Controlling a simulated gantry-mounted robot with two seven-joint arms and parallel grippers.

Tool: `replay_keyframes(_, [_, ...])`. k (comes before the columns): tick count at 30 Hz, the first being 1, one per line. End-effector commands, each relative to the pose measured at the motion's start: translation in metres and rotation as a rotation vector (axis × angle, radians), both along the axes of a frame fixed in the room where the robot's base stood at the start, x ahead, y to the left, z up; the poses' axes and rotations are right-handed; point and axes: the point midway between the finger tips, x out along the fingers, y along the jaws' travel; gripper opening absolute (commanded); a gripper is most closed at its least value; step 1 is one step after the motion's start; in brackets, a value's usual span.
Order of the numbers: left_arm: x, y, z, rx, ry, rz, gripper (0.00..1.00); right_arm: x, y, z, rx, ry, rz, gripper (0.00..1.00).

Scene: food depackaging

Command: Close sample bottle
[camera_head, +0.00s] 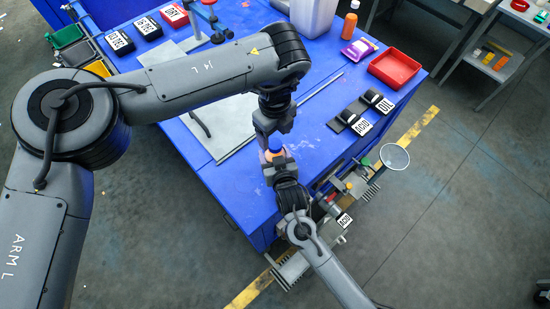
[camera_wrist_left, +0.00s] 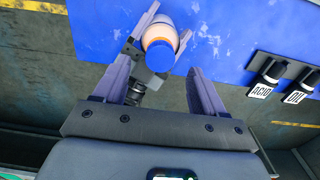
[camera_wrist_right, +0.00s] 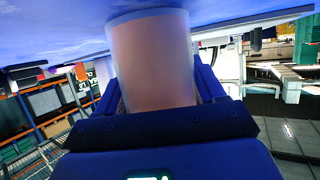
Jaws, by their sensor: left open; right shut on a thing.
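The sample bottle (camera_wrist_left: 160,31) has a pale body with an orange band and a blue cap (camera_wrist_left: 159,58) at its top. In the right wrist view the bottle body (camera_wrist_right: 152,62) looks translucent with a pinkish filling. My right gripper (camera_wrist_right: 158,92) is shut on the bottle body and holds it up near the table's front edge. My left gripper (camera_head: 272,140) points down from above, with its open fingers on either side of the blue cap in the left wrist view (camera_wrist_left: 158,70). Whether the fingers touch the cap, and whether the cap is seated, I cannot tell.
The blue table (camera_head: 310,95) carries a grey plate (camera_head: 228,118), a red tray (camera_head: 394,68), black ACID and OIL holders (camera_head: 362,112) and a thin rod (camera_head: 322,86). An orange bottle (camera_head: 350,22) stands at the back. Equipment with a round dish (camera_head: 394,157) sits beside the front edge.

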Motion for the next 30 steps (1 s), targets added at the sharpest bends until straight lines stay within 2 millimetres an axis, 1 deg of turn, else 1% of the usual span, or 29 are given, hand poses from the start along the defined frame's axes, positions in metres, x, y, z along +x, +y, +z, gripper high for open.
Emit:
replay_keyframes(1, [0.001,0.0,0.011,-0.002,-0.003,0.001,0.71,0.0,0.0,0.0,0.0,0.001,0.0,0.0])
replay_keyframes(6, [0.001,0.0,0.042,-0.001,-0.002,0.0,0.71,0.0,0.0,-0.001,0.0,0.001,0.0,0.0])
replay_keyframes(12, [0.001,0.0,0.07,0.001,-0.002,0.0,0.71,0.0,0.0,-0.001,0.0,0.001,0.0,0.0])
replay_keyframes(18, [0.0,0.0,0.082,0.0,0.0,-0.001,0.71,0.0,0.0,-0.001,0.0,0.001,0.0,0.0])
replay_keyframes(27, [0.0,0.0,0.084,-0.001,0.001,0.0,0.71,0.0,0.0,-0.001,0.0,0.001,0.0,0.0])
replay_keyframes(28, [0.0,0.0,0.084,-0.001,0.001,0.0,0.71,0.0,0.0,-0.001,0.0,0.001,0.0,0.7])
replay_keyframes(30, [0.0,0.0,0.084,-0.001,0.001,0.0,0.71,0.0,0.0,-0.001,0.0,0.001,0.0,0.81])
